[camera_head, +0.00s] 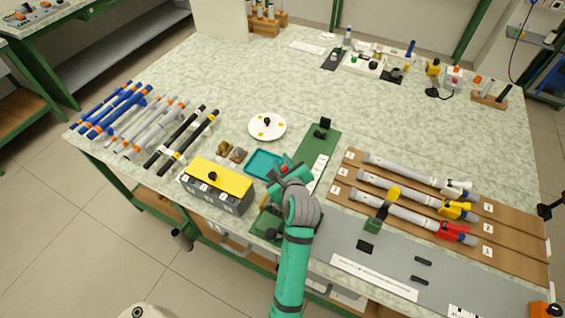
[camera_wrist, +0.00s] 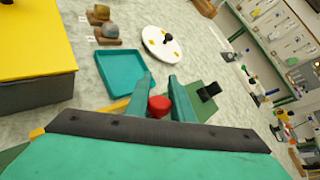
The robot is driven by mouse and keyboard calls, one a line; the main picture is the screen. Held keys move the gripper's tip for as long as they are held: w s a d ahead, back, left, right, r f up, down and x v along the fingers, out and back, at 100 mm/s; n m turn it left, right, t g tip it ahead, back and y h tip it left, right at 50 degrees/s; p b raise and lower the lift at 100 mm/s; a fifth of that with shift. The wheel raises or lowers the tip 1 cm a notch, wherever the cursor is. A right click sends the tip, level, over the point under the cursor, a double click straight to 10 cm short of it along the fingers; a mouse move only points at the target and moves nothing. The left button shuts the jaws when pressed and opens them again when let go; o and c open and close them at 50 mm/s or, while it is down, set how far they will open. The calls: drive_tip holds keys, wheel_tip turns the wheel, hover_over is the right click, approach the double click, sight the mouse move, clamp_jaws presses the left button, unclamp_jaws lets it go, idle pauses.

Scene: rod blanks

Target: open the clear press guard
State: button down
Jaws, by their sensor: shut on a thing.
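My gripper (camera_head: 284,173) is over the middle of the green press base (camera_head: 308,183). Its fingers are shut on a small red knob (camera_wrist: 158,107), which sits between them in the wrist view. The knob also shows as a red spot (camera_head: 284,167) in the head view. The clear guard itself cannot be made out; its panel is see-through or hidden behind my gripper and wrist. A black fitting (camera_head: 324,124) stands at the far end of the green base, and it also shows in the wrist view (camera_wrist: 209,92).
A teal tray (camera_head: 262,165) lies just left of my gripper. A grey box with a yellow lid (camera_head: 222,176) stands further left. A white disc (camera_head: 267,127) lies beyond. Brown boards (camera_head: 345,183) with grey rods are at the right.

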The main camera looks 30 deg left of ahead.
drive_tip(key=c, duration=1.5)
unclamp_jaws()
drive_tip(key=shift+c, duration=0.2)
drive_tip(key=v, duration=1.1)
drive_tip(key=shift+f, duration=0.1)
drive_tip(key=shift+w, duration=0.1)
